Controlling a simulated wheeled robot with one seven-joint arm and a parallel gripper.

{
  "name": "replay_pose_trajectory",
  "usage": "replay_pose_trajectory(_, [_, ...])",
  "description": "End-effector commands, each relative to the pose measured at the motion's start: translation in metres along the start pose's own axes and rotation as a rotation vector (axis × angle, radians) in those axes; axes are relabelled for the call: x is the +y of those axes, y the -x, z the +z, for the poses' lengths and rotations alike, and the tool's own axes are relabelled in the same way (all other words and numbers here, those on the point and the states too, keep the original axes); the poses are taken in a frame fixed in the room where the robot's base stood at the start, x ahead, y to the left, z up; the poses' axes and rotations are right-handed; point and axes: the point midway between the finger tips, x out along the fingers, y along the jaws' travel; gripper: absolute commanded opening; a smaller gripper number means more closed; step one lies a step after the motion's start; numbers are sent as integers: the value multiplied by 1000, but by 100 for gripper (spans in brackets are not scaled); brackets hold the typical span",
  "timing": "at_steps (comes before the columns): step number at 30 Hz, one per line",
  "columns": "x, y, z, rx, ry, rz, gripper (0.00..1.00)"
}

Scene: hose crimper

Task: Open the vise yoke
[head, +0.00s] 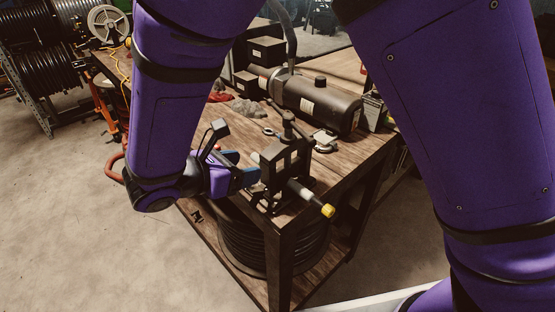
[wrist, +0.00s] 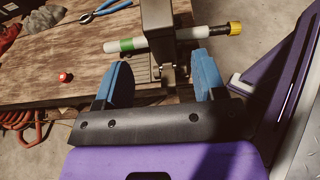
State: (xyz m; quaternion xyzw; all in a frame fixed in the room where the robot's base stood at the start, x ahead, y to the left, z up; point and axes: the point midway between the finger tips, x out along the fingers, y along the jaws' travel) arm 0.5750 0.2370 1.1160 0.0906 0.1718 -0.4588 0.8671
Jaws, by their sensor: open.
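The dark vise (head: 283,168) stands at the near corner of the wooden workbench, its upright yoke topped by a screw and knob (head: 288,122). A light tube with a yellow tip (head: 327,210) passes through the vise. In the wrist view, the yoke (wrist: 158,18) is a grey upright piece, and the tube (wrist: 126,44) shows a green band. My gripper (head: 248,172) is beside the vise on its left. Its blue fingers are spread in the wrist view (wrist: 162,72), with the vise's lower part between and beyond them. I cannot tell whether they touch it. The yoke's latch is not clear.
A dark cylindrical machine (head: 318,100) lies behind the vise on the bench (head: 368,160). Blue-handled pliers (wrist: 105,10) and a small red item (wrist: 65,77) lie on the bench. A coiled hose (head: 240,240) sits on the shelf below.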

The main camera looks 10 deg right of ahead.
Motion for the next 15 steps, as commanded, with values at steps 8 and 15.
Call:
replay_pose_trajectory(8, [-1,-49,1,-1,0,-6,64])
replay_pose_trajectory(15, [-1,-84,0,0,-1,-5,64])
